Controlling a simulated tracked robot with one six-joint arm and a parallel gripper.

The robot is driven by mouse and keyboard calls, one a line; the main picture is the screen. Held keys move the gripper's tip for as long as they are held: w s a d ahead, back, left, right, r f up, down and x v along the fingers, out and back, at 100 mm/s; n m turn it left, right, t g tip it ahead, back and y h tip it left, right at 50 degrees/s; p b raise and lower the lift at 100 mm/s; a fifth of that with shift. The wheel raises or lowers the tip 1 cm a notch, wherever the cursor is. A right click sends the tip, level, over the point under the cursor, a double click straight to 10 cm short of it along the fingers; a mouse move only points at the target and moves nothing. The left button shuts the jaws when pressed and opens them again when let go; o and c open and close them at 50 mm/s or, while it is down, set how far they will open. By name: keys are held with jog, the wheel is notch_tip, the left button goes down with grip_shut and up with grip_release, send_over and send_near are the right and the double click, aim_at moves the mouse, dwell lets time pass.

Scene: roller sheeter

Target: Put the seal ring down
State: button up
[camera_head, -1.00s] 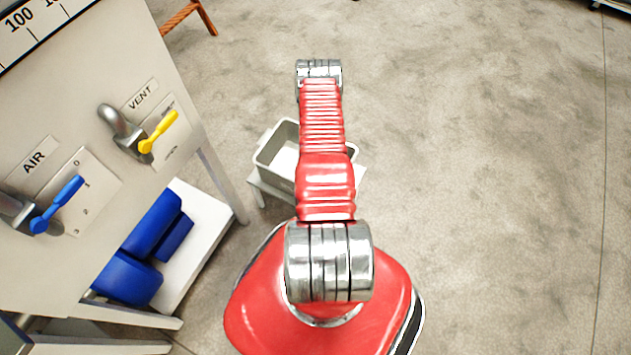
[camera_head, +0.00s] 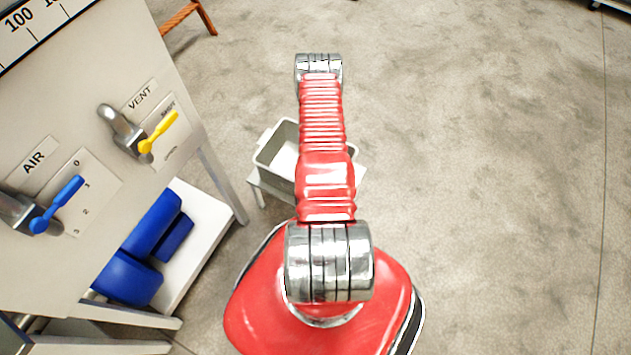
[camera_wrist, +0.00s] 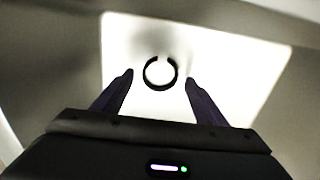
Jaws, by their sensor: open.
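The seal ring (camera_wrist: 146,82) is a small dark ring in the wrist view. It lies on a bright white surface (camera_wrist: 230,75), ahead of and between my fingertips. A bright patch crosses its upper edge. My gripper (camera_wrist: 159,76) is open, with a finger on each side and clear gaps to the ring. The ring and the gripper do not show in the head view, where my arm hides much of the grey bin (camera_head: 275,165).
In the head view the bin stands on a small white stand (camera_head: 262,185). At left is a panel with a blue AIR lever (camera_head: 57,204) and a yellow VENT lever (camera_head: 160,132). Blue rolls (camera_head: 150,225) lie on a white shelf below. The floor at right is clear.

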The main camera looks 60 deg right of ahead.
notch_tip(320, 180, up, 10)
jog(key=shift+r, duration=0.25)
dwell(0.4)
dwell(0.8)
